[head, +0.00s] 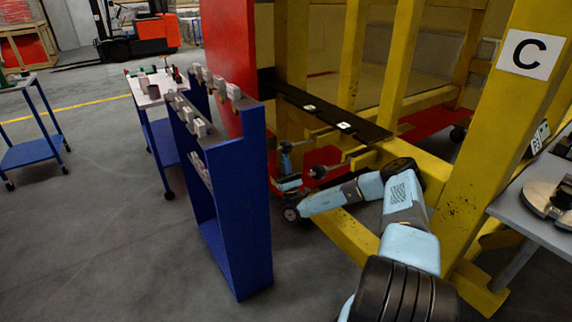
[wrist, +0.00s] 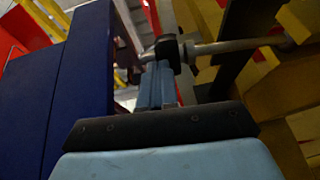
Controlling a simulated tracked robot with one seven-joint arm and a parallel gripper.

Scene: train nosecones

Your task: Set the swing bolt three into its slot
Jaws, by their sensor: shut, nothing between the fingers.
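Two swing bolts stick out from the yellow frame under a dark slotted plate (head: 330,115); each is a grey rod with a dark knob. The farther bolt (head: 310,139) has its knob right by my gripper (head: 287,166); the nearer bolt (head: 340,163) lies to the right. I cannot tell which is number three; the plate's white tags are too small to read. In the wrist view, a rod (wrist: 235,45) runs right from a dark knob at the tips of my gripper (wrist: 160,72). The fingers are shut with nothing between them. I cannot tell whether they touch the knob. The slots are not clear.
A tall blue rack (head: 238,205) with grey parts on top stands close left of my gripper; its blue side (wrist: 80,75) fills the wrist view's left. A yellow post (head: 505,150) marked C and a grey table (head: 540,205) stand at right. A red panel (head: 228,60) stands behind.

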